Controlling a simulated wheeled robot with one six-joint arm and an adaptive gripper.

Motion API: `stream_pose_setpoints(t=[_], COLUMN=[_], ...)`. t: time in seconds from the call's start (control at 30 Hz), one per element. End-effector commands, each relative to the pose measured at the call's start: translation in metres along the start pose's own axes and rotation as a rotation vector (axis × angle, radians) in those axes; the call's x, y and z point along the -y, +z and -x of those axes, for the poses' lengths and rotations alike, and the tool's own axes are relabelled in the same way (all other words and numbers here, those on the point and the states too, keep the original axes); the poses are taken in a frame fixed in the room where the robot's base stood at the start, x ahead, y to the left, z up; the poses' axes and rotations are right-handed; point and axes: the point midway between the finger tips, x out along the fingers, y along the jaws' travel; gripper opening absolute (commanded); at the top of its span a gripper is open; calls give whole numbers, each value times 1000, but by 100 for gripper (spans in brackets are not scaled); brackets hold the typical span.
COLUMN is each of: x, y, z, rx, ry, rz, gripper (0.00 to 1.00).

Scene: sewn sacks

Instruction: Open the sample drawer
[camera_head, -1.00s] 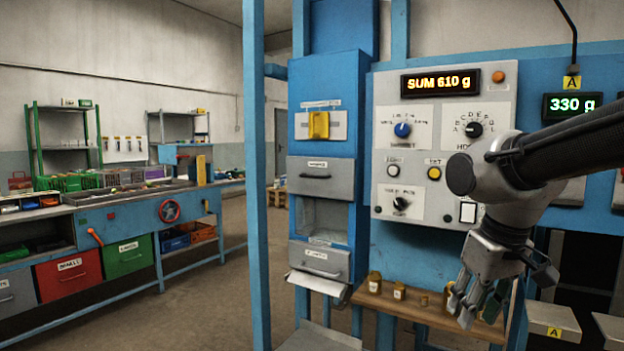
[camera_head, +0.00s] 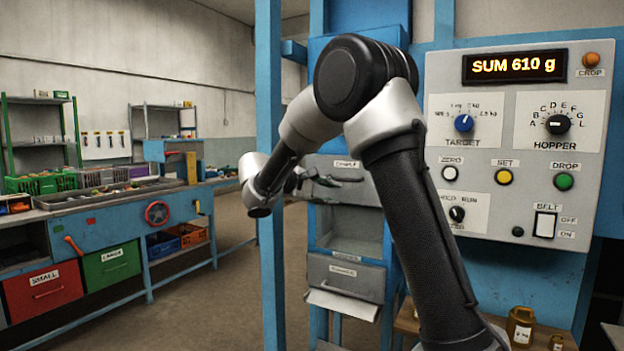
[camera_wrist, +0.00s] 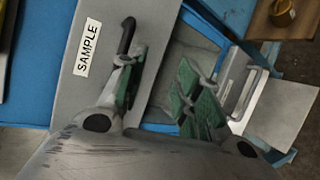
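The sample drawer (camera_head: 318,164) has a grey front in the blue cabinet, partly hidden by my arm in the head view. It looks shut. In the wrist view its grey front (camera_wrist: 65,100) carries a white SAMPLE label (camera_wrist: 88,47) and a dark bar handle (camera_wrist: 126,38). My gripper (camera_wrist: 165,65) is open, with green-padded fingers spread apart. One finger overlaps the lower end of the handle in the wrist view; whether it touches is unclear. The other finger is over the open recess beside the drawer. In the head view my gripper (camera_head: 338,181) is at the drawer front.
A second grey drawer (camera_head: 345,281) with a handle sits below the open recess (camera_head: 355,246). A blue post (camera_head: 269,120) stands left of the cabinet, close to my arm. The control panel (camera_head: 515,140) is at right, above a wooden shelf with a brown jar (camera_head: 521,327).

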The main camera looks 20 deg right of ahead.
Motion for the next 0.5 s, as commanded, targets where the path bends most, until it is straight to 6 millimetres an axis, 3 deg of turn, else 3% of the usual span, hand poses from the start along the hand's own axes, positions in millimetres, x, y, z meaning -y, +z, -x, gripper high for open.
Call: stream_pose_setpoints(t=[0.03,0.13,0.27,0.5], x=[-16,-38,-42,-47], y=[-2,-3,1,2], z=[5,12,8,-30], rx=[-6,-11,0,2], ry=[45,125,141,138], rz=[-33,-90,-138,-141], gripper=[34,34,34,34])
